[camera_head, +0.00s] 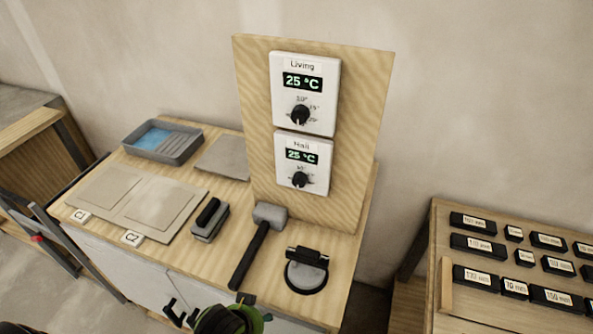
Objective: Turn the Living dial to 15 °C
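The Living thermostat (305,92) is a white plate at the top of an upright wooden board. Its green display reads 25 °C. Its black Living dial (300,115) sits below the display, with small temperature marks around it, too small to read fully. My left gripper (207,301) shows only in part at the bottom edge, low and in front of the bench, well apart from the dial. Its dark fingers look spread and empty; the bottom edge cuts it off. My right gripper is out of view.
The Hall thermostat (303,162), also at 25 °C, is just below. In front of the board (362,130) lie a mallet (258,240), a suction lifter (306,271) and a black-handled block (210,220). Tiles (135,202) and a tray (162,141) are left. Black boxes (478,245) fill a right-hand table.

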